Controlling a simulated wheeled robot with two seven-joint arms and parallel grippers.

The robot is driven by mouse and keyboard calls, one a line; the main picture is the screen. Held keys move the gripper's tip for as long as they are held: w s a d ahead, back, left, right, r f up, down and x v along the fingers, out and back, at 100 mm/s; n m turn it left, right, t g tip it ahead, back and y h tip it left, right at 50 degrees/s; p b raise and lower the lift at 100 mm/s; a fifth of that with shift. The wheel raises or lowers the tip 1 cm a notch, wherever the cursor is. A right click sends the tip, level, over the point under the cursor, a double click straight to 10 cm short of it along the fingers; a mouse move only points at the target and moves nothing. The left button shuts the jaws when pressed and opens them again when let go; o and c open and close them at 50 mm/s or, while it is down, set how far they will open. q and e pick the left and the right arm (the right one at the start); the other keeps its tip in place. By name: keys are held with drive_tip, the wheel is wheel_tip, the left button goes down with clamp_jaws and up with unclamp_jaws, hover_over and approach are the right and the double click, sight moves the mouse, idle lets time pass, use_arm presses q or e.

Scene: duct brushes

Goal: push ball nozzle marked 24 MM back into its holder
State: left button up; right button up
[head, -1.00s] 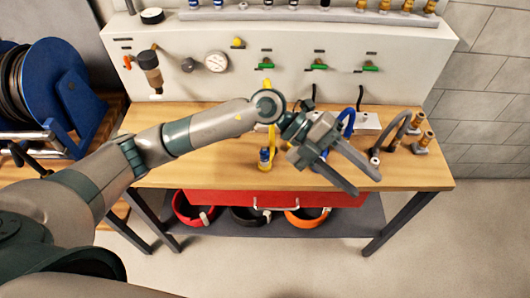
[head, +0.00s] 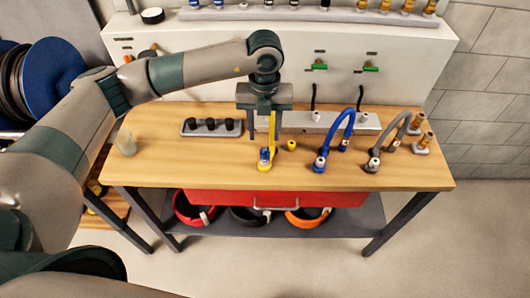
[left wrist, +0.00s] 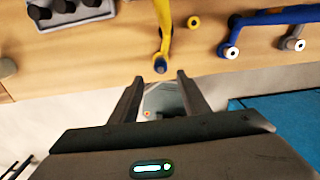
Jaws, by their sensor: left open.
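No 24 MM marking is legible, so I cannot tell which piece is the ball nozzle or which holder is its own. Brass nozzles (head: 424,140) stand on grey bases at the table's right end. More brass-coloured pieces (head: 408,6) stand in the rail at the top. My left gripper (head: 263,138) is open and points down over the table at the yellow hose (head: 273,133). In the left wrist view the hose's end (left wrist: 160,64) shows just beyond and between the fingertips of this gripper (left wrist: 160,77). Nothing is seen gripped. My right gripper is not in view.
A grey block with black knobs (head: 211,127) lies left of the gripper, and a translucent cup (head: 126,143) at the left end. A blue hose (head: 338,137) and a grey hose (head: 391,139) arch up on the right. The wooden table's (head: 200,165) front left is clear.

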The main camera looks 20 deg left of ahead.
sight(265, 149)
use_arm(q)
drive_tip(key=shift+f, duration=0.15)
drive_tip(key=shift+f+b, duration=0.5)
drive_tip(key=shift+f, duration=0.35)
wheel_tip(265, 149, down, 5)
drive_tip(key=b, duration=0.3)
drive_tip(key=shift+f, duration=0.1)
drive_tip(key=shift+f+b, duration=0.9)
drive_tip(key=shift+b, duration=0.55)
